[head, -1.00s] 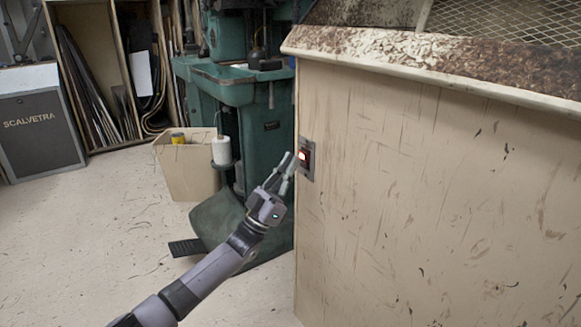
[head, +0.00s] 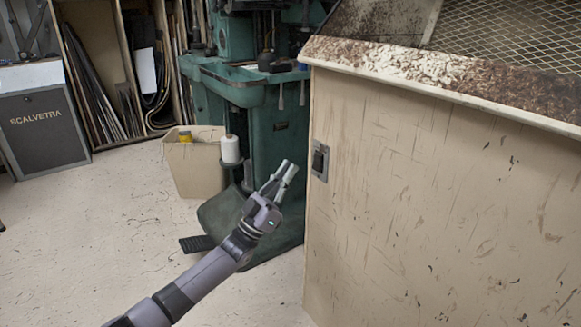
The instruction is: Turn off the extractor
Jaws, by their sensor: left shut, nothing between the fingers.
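The extractor (head: 420,190) is a large beige, scratched cabinet on the right with a worn, debris-covered top and a mesh grille. Its switch (head: 319,161) sits on a grey plate near the cabinet's left edge and looks dark, with no red glow. My left gripper (head: 287,170) is shut and empty, its fingertips pointing up and right, a little left of the switch and apart from it in the picture. My right gripper is not in view.
A green machine (head: 270,140) with a foot pedal stands behind my left gripper. A beige bin (head: 193,170) and a white thread spool (head: 230,150) are beside it. A grey SCALVETRA cabinet (head: 42,130) stands at the far left. The floor at left is clear.

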